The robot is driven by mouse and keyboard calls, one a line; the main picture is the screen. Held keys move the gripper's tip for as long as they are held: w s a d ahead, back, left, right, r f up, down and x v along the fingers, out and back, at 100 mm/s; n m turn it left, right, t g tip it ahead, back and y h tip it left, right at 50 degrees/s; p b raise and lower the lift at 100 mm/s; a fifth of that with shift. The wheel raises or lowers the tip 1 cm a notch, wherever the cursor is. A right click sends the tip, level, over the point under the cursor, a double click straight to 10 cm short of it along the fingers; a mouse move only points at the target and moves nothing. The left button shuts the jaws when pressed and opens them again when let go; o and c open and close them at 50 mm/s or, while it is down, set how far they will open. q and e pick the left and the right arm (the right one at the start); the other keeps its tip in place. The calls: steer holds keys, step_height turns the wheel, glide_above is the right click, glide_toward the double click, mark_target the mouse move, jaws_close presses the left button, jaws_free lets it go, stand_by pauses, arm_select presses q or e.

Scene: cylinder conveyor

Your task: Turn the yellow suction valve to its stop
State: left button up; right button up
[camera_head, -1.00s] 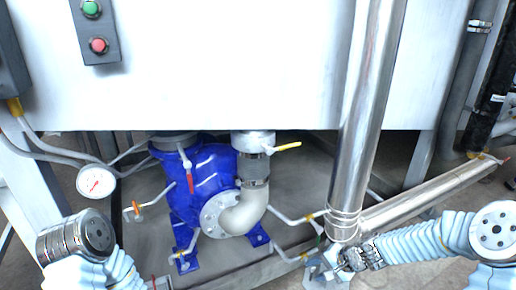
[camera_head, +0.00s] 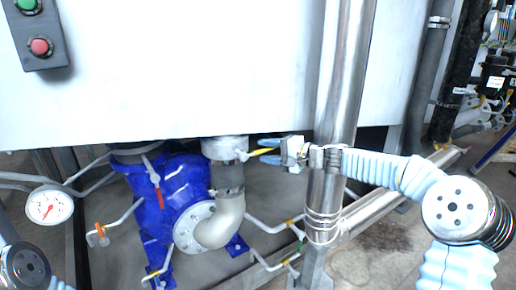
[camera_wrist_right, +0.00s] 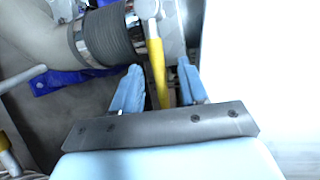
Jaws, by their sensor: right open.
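The yellow suction valve handle (camera_head: 262,152) sticks out to the right from the valve body (camera_head: 226,149), on the pipe above the blue pump (camera_head: 160,205). My right gripper (camera_head: 268,151) reaches in from the right, its blue fingers open around the handle's outer end. In the right wrist view the yellow handle (camera_wrist_right: 158,75) runs between the two open fingers (camera_wrist_right: 160,88), with a gap visible on each side. Whether a finger touches it I cannot tell. My left arm's joint shows at the lower left edge; its gripper is out of view.
A thick steel pipe (camera_head: 340,80) stands upright just beside my right wrist. The white tank wall (camera_head: 180,70) is directly above the valve. A red handle (camera_head: 157,190), a gauge (camera_head: 49,206) and thin pipes with small taps surround the pump.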

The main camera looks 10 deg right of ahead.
mark_target(266, 151)
steer(key=shift+x, duration=1.75)
jaws_close()
